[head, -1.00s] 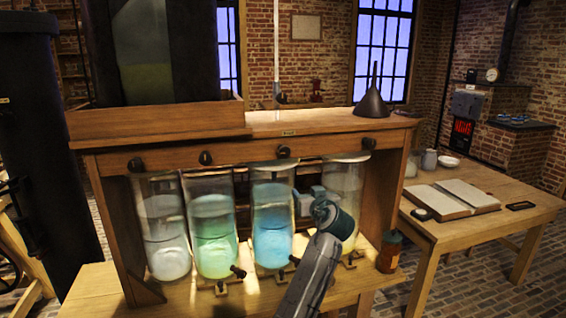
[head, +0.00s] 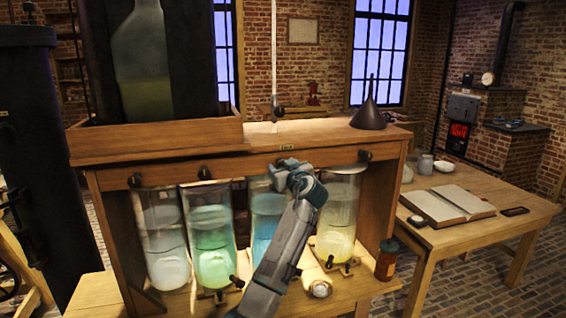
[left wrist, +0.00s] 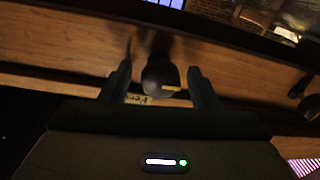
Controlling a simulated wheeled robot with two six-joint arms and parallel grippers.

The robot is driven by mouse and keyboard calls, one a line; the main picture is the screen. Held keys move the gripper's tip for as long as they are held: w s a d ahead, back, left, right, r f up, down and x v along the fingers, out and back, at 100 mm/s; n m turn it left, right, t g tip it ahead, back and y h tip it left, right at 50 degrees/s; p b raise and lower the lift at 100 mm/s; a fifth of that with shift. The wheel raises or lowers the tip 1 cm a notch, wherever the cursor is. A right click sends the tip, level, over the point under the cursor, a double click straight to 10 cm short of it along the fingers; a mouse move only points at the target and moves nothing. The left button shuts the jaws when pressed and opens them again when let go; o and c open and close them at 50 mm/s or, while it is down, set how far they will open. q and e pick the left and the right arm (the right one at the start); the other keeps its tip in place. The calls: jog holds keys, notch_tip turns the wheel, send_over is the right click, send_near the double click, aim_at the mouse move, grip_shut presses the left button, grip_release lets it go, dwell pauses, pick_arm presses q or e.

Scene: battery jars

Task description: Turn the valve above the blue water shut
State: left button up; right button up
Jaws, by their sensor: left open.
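The blue water (head: 263,228) stands in the third glass jar from the left, partly behind my left arm. The valve above it is a dark round knob on the wooden front board; my gripper hides it in the head view. In the left wrist view the dark knob (left wrist: 158,76) with a pale mark sits between the two fingers. My left gripper (head: 284,164) is at the board, and it also shows in the left wrist view (left wrist: 165,85), open, with a finger on each side of the knob. I cannot tell whether the fingers touch it. My right gripper is not in view.
Other dark knobs sit above the clear jar (head: 167,245), the green jar (head: 213,245) and the yellow jar (head: 337,225). Small taps stand before the jars. A brown bottle (head: 386,262) stands at the shelf's right end. A table (head: 480,232) with an open book is at right.

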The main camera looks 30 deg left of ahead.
pick_arm(q)
jog(key=shift+w+a, duration=0.1)
jog(key=shift+a, duration=0.05)
jog(key=shift+c, duration=0.3)
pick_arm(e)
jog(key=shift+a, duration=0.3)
pick_arm(q)
jog(key=c, duration=0.9)
